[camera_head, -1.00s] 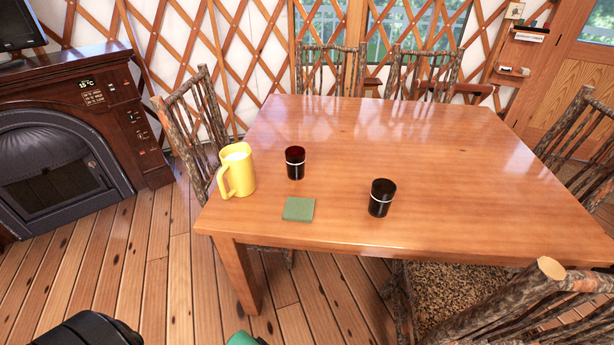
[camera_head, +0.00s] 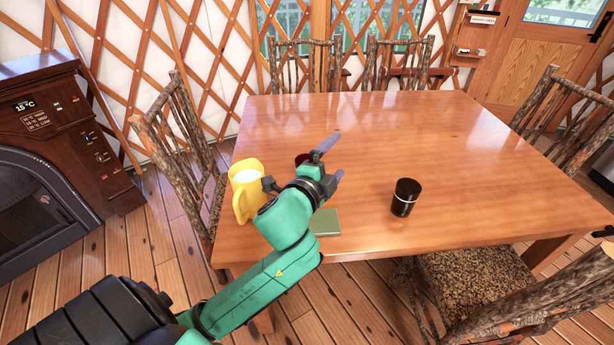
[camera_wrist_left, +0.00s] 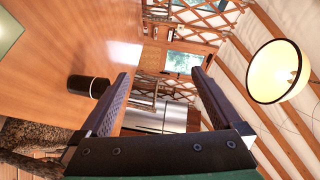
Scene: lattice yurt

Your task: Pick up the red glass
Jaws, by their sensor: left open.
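The red glass (camera_head: 301,158) stands on the table (camera_head: 450,150), mostly hidden behind my left gripper (camera_head: 335,160) in the head view; only a bit of its dark red top shows. My left gripper is open and empty above the table, in front of the glass. It also shows in the left wrist view (camera_wrist_left: 160,76), its two fingers spread apart with nothing between them. The red glass is not seen in that view. My right gripper is out of sight.
A yellow pitcher (camera_head: 243,200) stands left of my left gripper. A green coaster (camera_head: 326,223) lies under the arm's right side. A black glass (camera_head: 405,197) with a pale band stands to the right. Rustic chairs surround the table; its far part is clear.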

